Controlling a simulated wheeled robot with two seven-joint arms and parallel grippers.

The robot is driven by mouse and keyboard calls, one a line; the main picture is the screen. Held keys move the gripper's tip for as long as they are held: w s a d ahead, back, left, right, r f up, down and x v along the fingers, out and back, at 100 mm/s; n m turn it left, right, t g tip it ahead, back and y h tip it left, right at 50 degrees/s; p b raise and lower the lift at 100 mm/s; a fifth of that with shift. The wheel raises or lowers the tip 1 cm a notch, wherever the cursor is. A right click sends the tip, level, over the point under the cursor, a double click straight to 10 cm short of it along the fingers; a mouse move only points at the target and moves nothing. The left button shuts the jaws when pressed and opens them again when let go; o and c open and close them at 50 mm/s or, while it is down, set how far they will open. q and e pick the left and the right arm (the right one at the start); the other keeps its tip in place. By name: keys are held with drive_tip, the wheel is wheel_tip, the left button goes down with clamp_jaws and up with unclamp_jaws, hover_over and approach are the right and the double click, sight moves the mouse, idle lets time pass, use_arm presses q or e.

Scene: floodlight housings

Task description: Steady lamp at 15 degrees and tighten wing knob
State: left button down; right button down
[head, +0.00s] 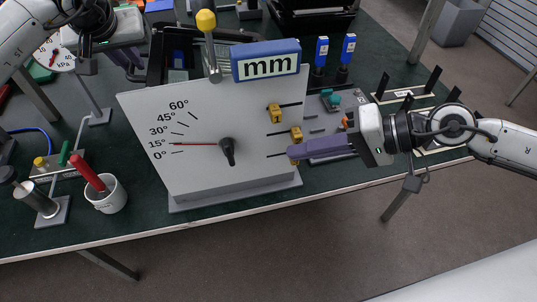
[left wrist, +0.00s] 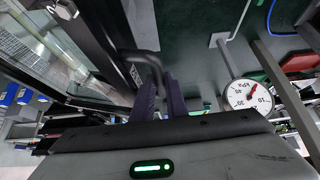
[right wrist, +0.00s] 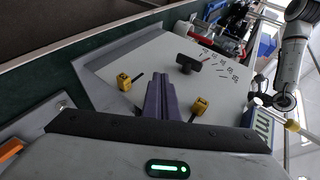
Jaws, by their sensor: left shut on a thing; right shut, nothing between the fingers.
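A pale upright panel (head: 200,110) carries an angle scale from 0 to 60 degrees. Its red pointer (head: 195,144) lies at the 15 mark. The black wing knob (head: 228,152) sits at the pointer's right end; it also shows in the right wrist view (right wrist: 188,63). The black lamp housing (head: 158,58) stands behind the panel, partly hidden. My left gripper (left wrist: 160,85) is shut on the lamp's grey bar handle (left wrist: 145,58). My right gripper (head: 292,153) is shut and empty in front of the panel's lower right part, right of the knob.
Yellow blocks (head: 274,112) sit at slots on the panel's right side. An "mm" display (head: 265,60) and a yellow-ball lever (head: 206,21) stand at its top. A white cup (head: 112,196) with a red-handled tool is at left. Floor lies beyond the table's front edge.

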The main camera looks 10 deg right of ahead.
wheel_tip(320, 180, down, 4)
drive_tip(key=d+m+t, duration=0.1)
drive_tip(key=m+t, duration=0.2)
drive_tip(key=t, duration=0.1)
drive_tip(key=m+t+y, duration=0.2)
drive_tip(key=m+t, duration=0.1)
approach(229, 151)
drive_tip(key=shift+w+a+f, duration=1.6)
drive_tip(key=shift+w+f, duration=0.25)
drive_tip(key=shift+w, duration=0.7)
drive_tip(key=shift+s+a+f, duration=0.1)
drive_tip(key=shift+a+f, duration=0.2)
drive_tip(key=shift+a, duration=0.2)
